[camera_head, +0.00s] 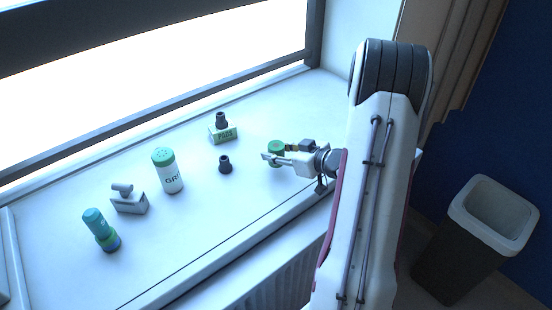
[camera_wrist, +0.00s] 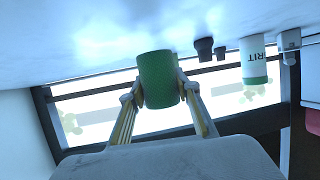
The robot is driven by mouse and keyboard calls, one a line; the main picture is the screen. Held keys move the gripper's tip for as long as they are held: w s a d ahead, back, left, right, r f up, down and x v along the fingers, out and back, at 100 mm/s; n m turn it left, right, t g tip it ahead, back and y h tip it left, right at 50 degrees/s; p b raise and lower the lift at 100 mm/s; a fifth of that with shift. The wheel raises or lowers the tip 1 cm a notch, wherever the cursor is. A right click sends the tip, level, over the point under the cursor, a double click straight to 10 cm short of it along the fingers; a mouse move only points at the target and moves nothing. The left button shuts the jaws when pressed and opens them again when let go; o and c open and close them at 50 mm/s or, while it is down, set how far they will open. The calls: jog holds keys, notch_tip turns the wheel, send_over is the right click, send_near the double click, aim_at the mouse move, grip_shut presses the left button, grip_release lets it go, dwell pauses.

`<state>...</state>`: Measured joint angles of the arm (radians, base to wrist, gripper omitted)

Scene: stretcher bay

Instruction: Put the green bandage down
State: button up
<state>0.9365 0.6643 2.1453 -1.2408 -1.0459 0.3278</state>
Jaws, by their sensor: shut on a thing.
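The green bandage (camera_head: 276,146) is a short green roll at the right part of the white sill, partly hidden by my gripper (camera_head: 272,156) in the head view. In the wrist view the bandage (camera_wrist: 158,79) stands between the two fingers of my gripper (camera_wrist: 157,88), one finger against each side. My gripper is shut on it. The sill surface (camera_wrist: 95,40) shows just beyond the bandage's end in the wrist view; I cannot tell whether they touch.
The sill (camera_head: 285,108) also bears a green-lidded GRIT bottle (camera_head: 168,172), a PADS box (camera_head: 223,136) with a dark piece on it, another dark piece (camera_head: 225,164), a grey object (camera_head: 130,201) and a teal cylinder (camera_head: 95,222). A bin (camera_head: 475,235) stands below right.

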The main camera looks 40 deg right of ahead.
jog(key=shift+f, duration=1.35)
jog(key=shift+f, duration=0.15)
jog(key=o, duration=1.1)
jog(key=shift+o, duration=0.2)
jog(key=shift+s+r, duration=0.1)
jog(key=shift+r, duration=0.1)
jog(key=shift+v, duration=5.9)
